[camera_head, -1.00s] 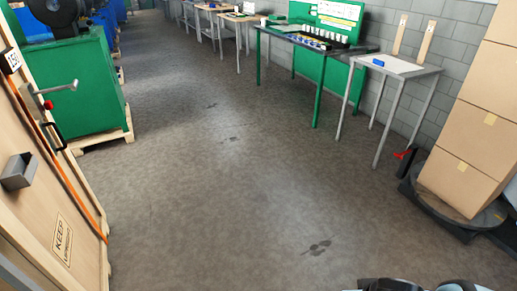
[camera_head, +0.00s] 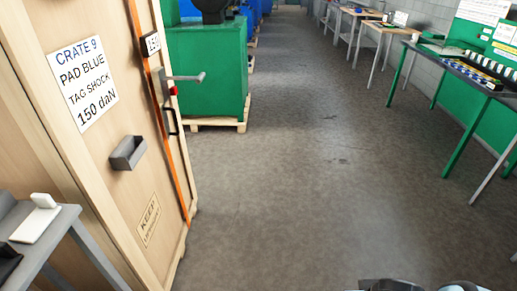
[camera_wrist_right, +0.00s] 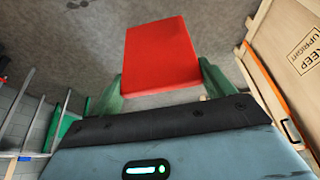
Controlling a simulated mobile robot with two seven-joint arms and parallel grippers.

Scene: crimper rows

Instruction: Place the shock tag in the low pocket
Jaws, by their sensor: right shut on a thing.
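My right gripper (camera_wrist_right: 163,88) is in the right wrist view, its two green fingers shut on a flat red piece, which I take to be the shock tag (camera_wrist_right: 160,52). The tag stands out beyond the fingers, with bare floor behind it. A small grey open-topped pocket (camera_head: 128,152) is fixed low on the face of the wooden crate (camera_head: 108,185) at the left of the head view. I see nothing in the pocket, but its inside is only partly visible. The tag is well apart from the crate. My left gripper is not in view.
The crate carries a placard (camera_head: 84,83) reading CRATE 9, PAD BLUE, TAG SHOCK, 150 daN, an orange strap (camera_head: 163,130) and a projecting lever (camera_head: 184,77). A grey table (camera_head: 62,222) stands at lower left. Green machine (camera_head: 207,70) stands behind. The middle floor is clear.

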